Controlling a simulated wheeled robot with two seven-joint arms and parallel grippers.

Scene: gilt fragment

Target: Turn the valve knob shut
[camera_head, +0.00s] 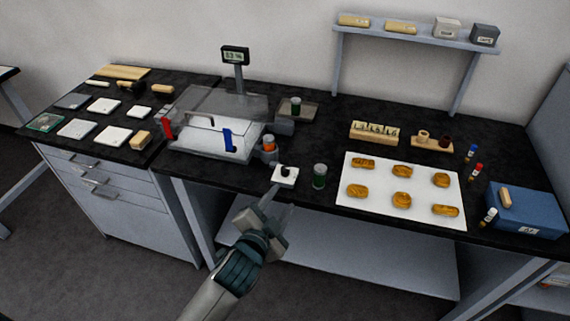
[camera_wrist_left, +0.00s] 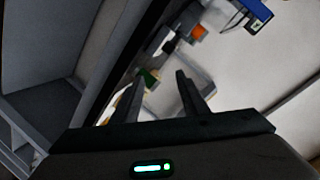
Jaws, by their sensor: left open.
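A small dark knob (camera_head: 286,170), which looks like the valve knob, sits on a white square base (camera_head: 284,180) near the front edge of the black bench. Which way the knob is turned is too small to tell. My left gripper (camera_head: 271,202) is in front of the bench edge, just below and left of the base, apart from it. Its two fingers (camera_wrist_left: 157,98) are open with nothing between them in the left wrist view. That view is tilted, and I cannot make out the knob surely there. My right gripper is not in view.
A green jar (camera_head: 319,176) stands just right of the base; an orange-topped container (camera_head: 268,146) stands behind it. A clear-walled box with a red handle (camera_head: 167,127) and a blue handle (camera_head: 228,139) is at left. A white mat (camera_head: 380,204) with golden pieces lies right.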

